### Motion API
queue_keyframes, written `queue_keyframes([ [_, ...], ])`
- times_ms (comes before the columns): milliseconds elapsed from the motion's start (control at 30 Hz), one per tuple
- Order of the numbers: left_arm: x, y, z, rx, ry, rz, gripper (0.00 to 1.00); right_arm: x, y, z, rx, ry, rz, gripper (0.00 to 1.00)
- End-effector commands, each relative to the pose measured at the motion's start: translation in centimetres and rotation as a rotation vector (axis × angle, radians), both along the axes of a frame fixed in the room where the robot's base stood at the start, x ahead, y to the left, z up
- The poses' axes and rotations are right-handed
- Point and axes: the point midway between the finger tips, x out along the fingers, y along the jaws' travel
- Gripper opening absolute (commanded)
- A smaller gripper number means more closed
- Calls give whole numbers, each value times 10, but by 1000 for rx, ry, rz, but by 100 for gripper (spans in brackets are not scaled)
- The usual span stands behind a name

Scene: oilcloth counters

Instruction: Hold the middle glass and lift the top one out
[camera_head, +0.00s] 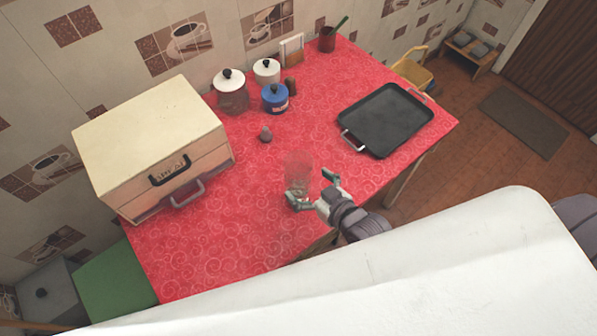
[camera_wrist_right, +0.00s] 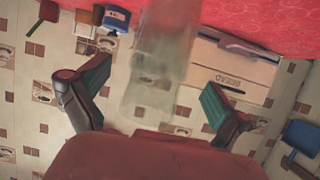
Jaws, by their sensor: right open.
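A stack of clear glasses (camera_head: 297,163) stands upright on the red counter in the head view. The separate glasses in it are hard to tell apart. In the right wrist view the clear glass (camera_wrist_right: 160,65) shows blurred between the fingers. My left gripper is not in view.
A cream bread box (camera_head: 150,135) stands at the left of the red counter (camera_head: 235,235). A black tray (camera_head: 388,120) lies to the right. The counter's front left is clear.

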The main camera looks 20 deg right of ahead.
Motion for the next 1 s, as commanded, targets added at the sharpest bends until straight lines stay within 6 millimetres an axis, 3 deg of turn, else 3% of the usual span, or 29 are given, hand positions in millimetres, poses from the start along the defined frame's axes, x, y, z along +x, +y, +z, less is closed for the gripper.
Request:
queue_keyframes([
  [100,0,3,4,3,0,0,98,19,6,-6,2,-1,1,100],
  [300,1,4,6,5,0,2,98,36,12,-16,1,0,1,100],
  [667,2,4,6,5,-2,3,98,41,13,-18,0,0,1,100],
  [1000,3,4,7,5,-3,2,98,40,13,-18,0,0,1,47],
])
